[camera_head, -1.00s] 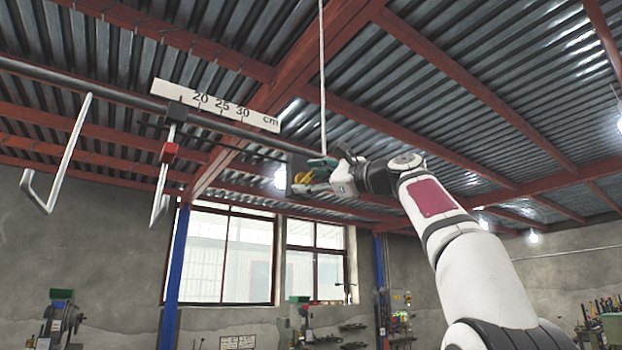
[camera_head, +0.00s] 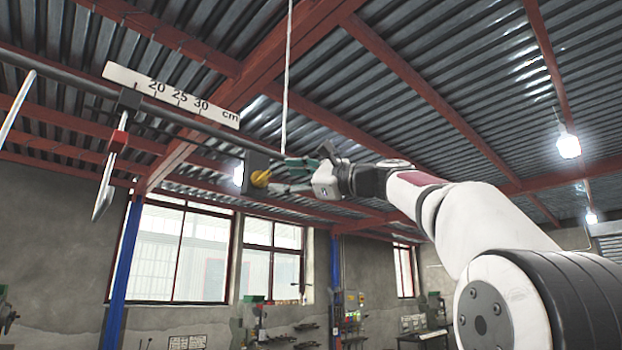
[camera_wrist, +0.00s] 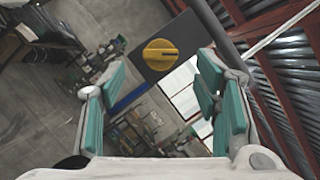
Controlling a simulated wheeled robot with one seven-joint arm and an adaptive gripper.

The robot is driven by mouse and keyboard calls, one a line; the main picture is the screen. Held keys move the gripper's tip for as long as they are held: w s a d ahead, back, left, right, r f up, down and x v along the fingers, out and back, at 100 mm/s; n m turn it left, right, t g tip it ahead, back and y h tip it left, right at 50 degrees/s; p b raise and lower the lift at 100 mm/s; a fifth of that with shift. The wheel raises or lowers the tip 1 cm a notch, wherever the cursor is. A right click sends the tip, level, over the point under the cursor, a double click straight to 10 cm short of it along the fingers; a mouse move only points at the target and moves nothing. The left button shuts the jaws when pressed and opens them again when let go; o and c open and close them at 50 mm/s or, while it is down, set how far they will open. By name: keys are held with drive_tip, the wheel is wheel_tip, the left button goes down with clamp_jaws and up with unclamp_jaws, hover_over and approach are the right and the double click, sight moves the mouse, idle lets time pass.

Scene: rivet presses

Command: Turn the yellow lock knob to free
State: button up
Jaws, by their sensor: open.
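The yellow lock knob (camera_head: 261,178) sits on the face of a dark grey block (camera_head: 250,190) at the right end of the overhead rail. The wrist view shows the round knob (camera_wrist: 160,54) nearly face-on, with a dark marker line running from its middle to the right. My gripper (camera_head: 283,175) is open, just right of the knob in the head view, with teal pads facing it. In the wrist view my fingers (camera_wrist: 162,90) stand wide apart on both sides, with nothing between them. The knob lies beyond the fingertips, apart from them.
A dark rail (camera_head: 60,78) carries a white centimetre scale (camera_head: 172,95) and a red-marked slider (camera_head: 118,142) to the left. A pale cord (camera_head: 287,80) hangs by my gripper. Machines stand along the wall below. The air around the knob is otherwise clear.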

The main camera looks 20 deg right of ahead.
drive_tip(key=v, duration=0.6)
drive_tip(key=shift+a, duration=0.1)
drive_tip(key=shift+c, duration=0.6)
